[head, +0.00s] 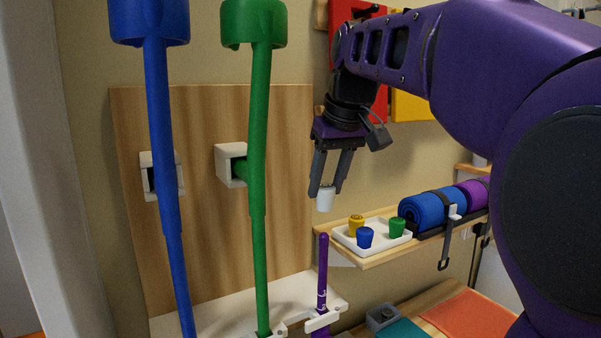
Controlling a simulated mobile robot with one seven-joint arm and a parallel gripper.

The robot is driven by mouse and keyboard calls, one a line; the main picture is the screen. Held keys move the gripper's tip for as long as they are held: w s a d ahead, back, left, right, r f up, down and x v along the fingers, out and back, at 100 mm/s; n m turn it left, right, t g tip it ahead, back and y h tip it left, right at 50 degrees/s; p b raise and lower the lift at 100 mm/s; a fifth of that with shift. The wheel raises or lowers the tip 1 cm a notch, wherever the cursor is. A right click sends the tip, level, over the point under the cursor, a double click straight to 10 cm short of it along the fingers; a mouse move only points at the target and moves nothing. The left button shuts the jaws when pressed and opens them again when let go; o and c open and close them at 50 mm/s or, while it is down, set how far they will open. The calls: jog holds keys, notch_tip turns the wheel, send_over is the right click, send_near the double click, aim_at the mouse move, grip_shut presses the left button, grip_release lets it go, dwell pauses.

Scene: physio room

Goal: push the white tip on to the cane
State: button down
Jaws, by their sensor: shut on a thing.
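My gripper (328,190) points down and is shut on the white tip (325,200), a small white cup-like piece held between the two dark fingertips. The purple cane (322,272) stands upright below it, with its narrow top end showing just under the tip. In the picture a gap separates the white tip from the cane's top. Their difference in depth is hard to tell from this one view. A white clip (322,319) is around or against the cane's lower part. The cane's bottom is out of the frame.
A white tray (345,240) with yellow, blue and green tips sits on a wooden shelf (375,255) to the right. Rolled mats (425,208) lie beside it. A blue cane (165,200) and a green cane (258,180) stand left before a wooden panel (205,250).

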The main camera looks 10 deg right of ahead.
jog(key=b, duration=0.3)
send_over(325, 235)
jog(key=shift+f, duration=2.05)
jog(key=shift+f+b, duration=0.8)
jog(key=shift+f, duration=1.2)
dwell(0.3)
grip_release()
jog(key=shift+r+p, duration=2.5)
jog(key=shift+r, duration=1.55)
jog(key=shift+d, duration=0.15)
